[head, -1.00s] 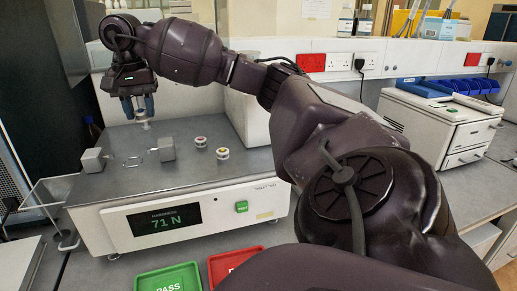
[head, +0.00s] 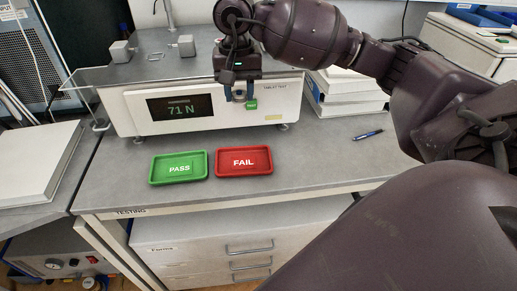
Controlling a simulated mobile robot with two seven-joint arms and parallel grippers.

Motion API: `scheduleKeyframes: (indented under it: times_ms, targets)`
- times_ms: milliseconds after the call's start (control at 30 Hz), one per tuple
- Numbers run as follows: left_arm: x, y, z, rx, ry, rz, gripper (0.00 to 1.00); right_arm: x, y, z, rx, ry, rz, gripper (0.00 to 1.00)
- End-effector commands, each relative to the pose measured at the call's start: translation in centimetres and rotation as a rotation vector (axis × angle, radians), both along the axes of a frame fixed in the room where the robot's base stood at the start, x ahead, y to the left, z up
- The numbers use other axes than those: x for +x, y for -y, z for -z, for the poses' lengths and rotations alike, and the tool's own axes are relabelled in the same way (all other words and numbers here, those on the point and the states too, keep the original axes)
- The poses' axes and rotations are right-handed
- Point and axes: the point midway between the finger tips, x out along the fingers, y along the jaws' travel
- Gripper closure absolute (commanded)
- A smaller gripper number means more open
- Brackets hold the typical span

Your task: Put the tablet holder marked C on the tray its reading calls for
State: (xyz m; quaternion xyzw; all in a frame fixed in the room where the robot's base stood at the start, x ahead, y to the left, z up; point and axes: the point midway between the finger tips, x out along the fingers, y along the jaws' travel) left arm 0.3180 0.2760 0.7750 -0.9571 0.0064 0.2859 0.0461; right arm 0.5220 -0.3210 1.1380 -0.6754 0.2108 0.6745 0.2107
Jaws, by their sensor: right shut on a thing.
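The hardness tester (head: 215,112) stands on the bench, and its screen (head: 174,108) reads 71 N. My right gripper (head: 238,97) is in front of the tester's face, pointing down, above the trays. It is shut on a tablet holder, which is hardly visible between the fingers; its letter cannot be read. The green PASS tray (head: 179,181) lies in front of the tester, with the red FAIL tray (head: 244,175) to its right. Both trays look empty. My left gripper is out of view.
The tester's two grey jaw blocks (head: 120,51) stand on its top. A pen (head: 368,135) lies on the bench at right, near stacked white boxes (head: 345,95). A white flat unit (head: 35,160) stands at far left.

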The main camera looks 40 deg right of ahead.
Motion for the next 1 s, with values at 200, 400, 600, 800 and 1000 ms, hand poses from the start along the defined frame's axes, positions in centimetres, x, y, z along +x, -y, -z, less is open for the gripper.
scheduleKeyframes:
  times_ms: [200,400,600,800,1000]
  targets:
    - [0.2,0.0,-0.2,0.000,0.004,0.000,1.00,-0.2,-0.2,3.1,0.001,-0.004,-0.004,0.86]
    - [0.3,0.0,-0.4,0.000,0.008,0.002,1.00,-0.2,-0.2,7.5,0.002,-0.005,-0.003,0.86]
    - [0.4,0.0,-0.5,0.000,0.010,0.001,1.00,-0.2,-0.2,11.8,0.003,-0.006,-0.003,0.86]
    - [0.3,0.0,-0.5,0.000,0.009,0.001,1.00,-0.1,-0.2,15.0,0.001,-0.002,-0.003,0.86]
    - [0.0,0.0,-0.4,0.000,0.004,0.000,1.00,-0.1,-0.1,16.1,0.001,-0.001,-0.002,0.86]
